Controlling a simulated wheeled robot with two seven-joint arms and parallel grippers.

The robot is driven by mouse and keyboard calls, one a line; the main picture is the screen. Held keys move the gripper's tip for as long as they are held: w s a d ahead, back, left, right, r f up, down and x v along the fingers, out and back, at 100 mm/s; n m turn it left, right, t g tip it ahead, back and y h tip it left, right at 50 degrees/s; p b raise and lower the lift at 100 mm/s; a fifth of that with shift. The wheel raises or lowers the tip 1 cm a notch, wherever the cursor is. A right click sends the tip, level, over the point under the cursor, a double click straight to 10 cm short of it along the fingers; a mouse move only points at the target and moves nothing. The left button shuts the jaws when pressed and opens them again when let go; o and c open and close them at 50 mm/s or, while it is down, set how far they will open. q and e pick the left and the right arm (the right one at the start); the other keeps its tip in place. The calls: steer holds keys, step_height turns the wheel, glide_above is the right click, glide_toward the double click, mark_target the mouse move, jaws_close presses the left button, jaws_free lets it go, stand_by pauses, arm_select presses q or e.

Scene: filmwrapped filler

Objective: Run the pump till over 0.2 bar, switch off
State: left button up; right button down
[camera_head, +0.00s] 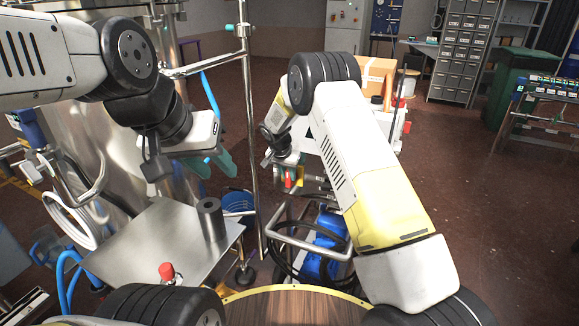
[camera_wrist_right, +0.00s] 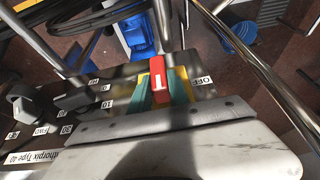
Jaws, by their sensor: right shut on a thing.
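A red switch handle (camera_wrist_right: 159,80) on a yellow plate stands on a dark labelled panel in the right wrist view. It points up the picture, with the label OFF (camera_wrist_right: 201,81) to its right. The green fingertips of my right gripper (camera_wrist_right: 161,92) are shut on it from both sides. The red handle also shows small in the head view (camera_head: 289,181). The blue pump motor (camera_head: 326,243) sits low in a metal tube frame. My left gripper (camera_head: 191,164) is open and empty over a steel shelf. No pressure reading is legible.
The steel shelf (camera_head: 150,245) carries a dark cylinder (camera_head: 210,218). A large steel tank (camera_head: 115,150) stands at left, and an upright steel pole (camera_head: 250,150) stands between my grippers. Black knobs (camera_wrist_right: 25,103) share the switch panel. Open floor lies to the right.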

steer(key=shift+a, duration=0.15)
steer(key=h, duration=0.1)
steer(key=g+h, duration=0.1)
steer(key=h, duration=0.1)
steer(key=shift+w+a+f+n, duration=0.15)
steer(key=shift+a+n, duration=0.25)
steer(key=shift+w+a+f+n+g+h, duration=0.1)
steer(key=shift+g+h, duration=0.05)
steer(key=shift+h, duration=0.35)
steer(key=shift+s+a+n+g+h, duration=0.1)
steer(key=shift+g+h, duration=0.1)
steer(key=shift+h, duration=0.3)
steer(key=shift+w+f+n+g+h, duration=0.1)
steer(key=shift+g+h, duration=0.05)
steer(key=shift+h, duration=0.35)
steer(key=c, duration=1.2)
jaws_free()
steer(key=shift+r, duration=0.1)
steer(key=shift+c, duration=0.2)
steer(key=v, duration=0.7)
steer(key=shift+a+r, duration=0.25)
steer(key=shift+a, duration=0.05)
